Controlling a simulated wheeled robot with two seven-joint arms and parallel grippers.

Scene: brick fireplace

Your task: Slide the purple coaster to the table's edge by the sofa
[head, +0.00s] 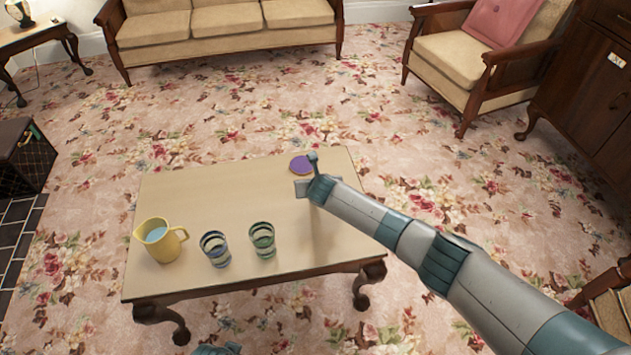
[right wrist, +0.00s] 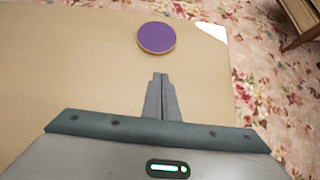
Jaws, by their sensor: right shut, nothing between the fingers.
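The purple coaster (head: 301,165) is a round disc with a tan rim, lying flat on the tabletop (head: 210,195) close to the far edge, the one facing the sofa (head: 225,25). In the right wrist view the coaster (right wrist: 156,38) lies ahead of the fingertips, with a strip of bare table between. My right gripper (head: 302,186) is on the near side of the coaster, partly hidden by my arm in the head view. Its fingers (right wrist: 161,80) are shut together and empty. My left gripper is not clearly visible.
A yellow jug (head: 160,241) and two striped glasses, one blue (head: 215,249) and one green (head: 262,240), stand on the near left part of the table. An armchair (head: 480,50) is beyond at right. The far left tabletop is clear.

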